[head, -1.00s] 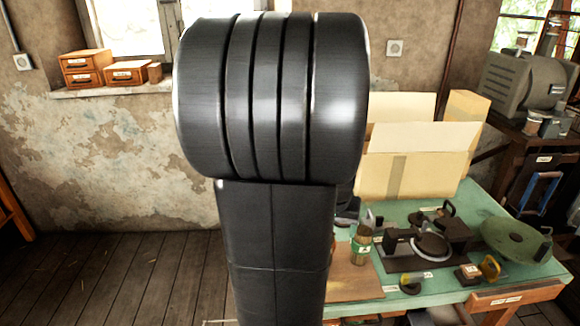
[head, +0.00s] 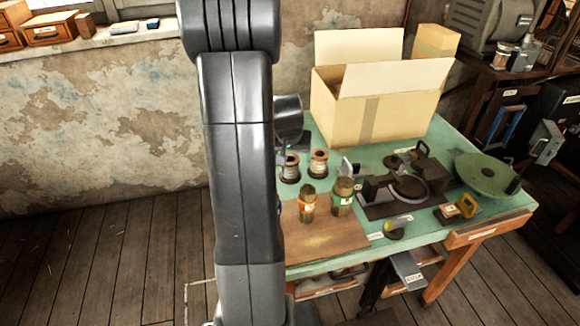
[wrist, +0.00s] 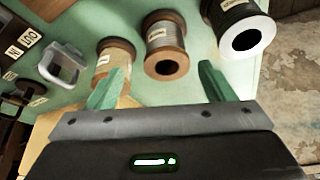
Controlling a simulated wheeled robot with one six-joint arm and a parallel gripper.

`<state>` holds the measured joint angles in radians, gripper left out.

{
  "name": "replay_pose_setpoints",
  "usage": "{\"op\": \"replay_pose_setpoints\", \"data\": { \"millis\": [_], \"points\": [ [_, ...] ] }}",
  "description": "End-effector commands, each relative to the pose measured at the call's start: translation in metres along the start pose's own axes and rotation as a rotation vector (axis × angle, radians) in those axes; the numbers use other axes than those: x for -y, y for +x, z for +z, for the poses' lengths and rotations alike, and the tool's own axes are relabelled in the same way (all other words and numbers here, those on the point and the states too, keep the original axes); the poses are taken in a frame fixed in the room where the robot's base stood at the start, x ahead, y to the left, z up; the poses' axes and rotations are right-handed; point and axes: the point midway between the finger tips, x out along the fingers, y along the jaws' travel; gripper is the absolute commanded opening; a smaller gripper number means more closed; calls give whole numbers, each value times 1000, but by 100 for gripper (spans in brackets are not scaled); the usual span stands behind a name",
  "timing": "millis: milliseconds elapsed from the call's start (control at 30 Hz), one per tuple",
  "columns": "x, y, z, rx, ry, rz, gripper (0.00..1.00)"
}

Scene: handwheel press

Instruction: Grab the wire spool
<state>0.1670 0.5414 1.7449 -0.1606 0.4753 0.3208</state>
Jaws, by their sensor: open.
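Two wire spools with brown flanges stand on the green table, the left one (head: 290,168) just beside my arm and the right one (head: 318,163) next to it. In the wrist view, a spool wound with greyish wire (wrist: 165,35) lies ahead, roughly between the fingertips of my gripper (wrist: 160,70). A tan-wound spool (wrist: 115,55) is at the left finger, partly hidden by it. A black spool with a white end (wrist: 243,30) is beyond the right finger. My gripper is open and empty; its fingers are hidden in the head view.
Two labelled jars (head: 308,203) stand on a brown board (head: 325,240) in front of the spools. An open cardboard box (head: 375,105) is behind. A grey metal holder (wrist: 66,65) is left in the wrist view. Tools crowd the table's right.

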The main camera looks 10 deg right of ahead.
Motion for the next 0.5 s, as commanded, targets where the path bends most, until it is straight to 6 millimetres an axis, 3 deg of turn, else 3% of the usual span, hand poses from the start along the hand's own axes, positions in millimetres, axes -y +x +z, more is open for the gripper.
{"op": "replay_pose_setpoints", "data": {
  "millis": [267,500],
  "points": [
    [2,13,-2,1,-1,0,76],
    [8,41,-6,3,0,0,76]
  ]
}}
